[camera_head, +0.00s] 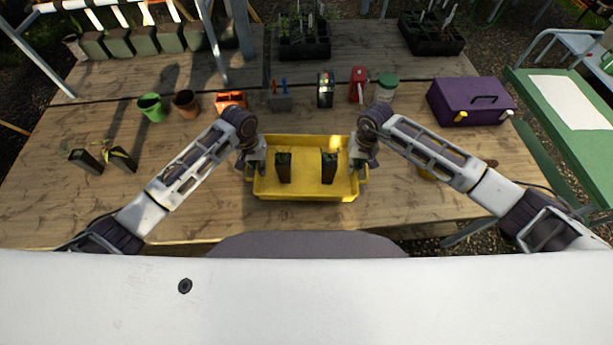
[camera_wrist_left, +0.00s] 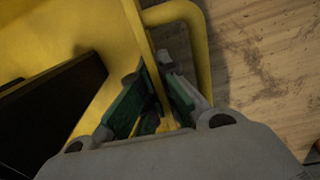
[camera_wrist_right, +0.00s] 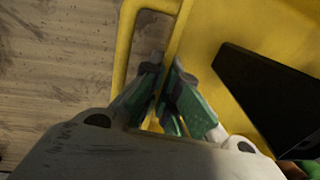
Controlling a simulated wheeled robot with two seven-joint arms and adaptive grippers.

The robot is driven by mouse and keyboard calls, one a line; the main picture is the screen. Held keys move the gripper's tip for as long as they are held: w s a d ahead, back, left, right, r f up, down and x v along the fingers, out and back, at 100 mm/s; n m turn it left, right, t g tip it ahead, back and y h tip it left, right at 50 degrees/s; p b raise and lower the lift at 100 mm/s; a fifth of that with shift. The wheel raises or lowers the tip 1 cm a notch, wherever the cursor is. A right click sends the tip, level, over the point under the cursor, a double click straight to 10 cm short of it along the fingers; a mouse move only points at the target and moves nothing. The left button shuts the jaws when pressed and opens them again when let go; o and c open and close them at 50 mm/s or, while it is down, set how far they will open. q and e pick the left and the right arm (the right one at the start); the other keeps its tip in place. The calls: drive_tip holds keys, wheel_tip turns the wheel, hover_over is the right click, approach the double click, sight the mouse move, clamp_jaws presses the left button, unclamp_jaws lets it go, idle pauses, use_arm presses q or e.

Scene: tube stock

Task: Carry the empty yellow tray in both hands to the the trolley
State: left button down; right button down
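The yellow tray (camera_head: 306,178) sits on the wooden table in front of me. It is not empty: two dark square pots with small plants, a left one (camera_head: 283,167) and a right one (camera_head: 329,167), stand in it. My left gripper (camera_head: 259,165) is at the tray's left end; in the left wrist view its fingers (camera_wrist_left: 156,75) close on the tray's end wall beside the handle. My right gripper (camera_head: 356,163) is at the right end; its fingers (camera_wrist_right: 165,75) close on that wall.
A purple toolbox (camera_head: 470,102) is at the table's right. A green pot (camera_head: 152,107), a brown pot (camera_head: 186,103) and an orange container (camera_head: 231,99) stand behind left. Black plant crates (camera_head: 303,38) are farther back.

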use_arm(q)
drive_tip(key=shift+f, duration=0.2)
use_arm(e)
drive_tip(key=shift+f, duration=0.15)
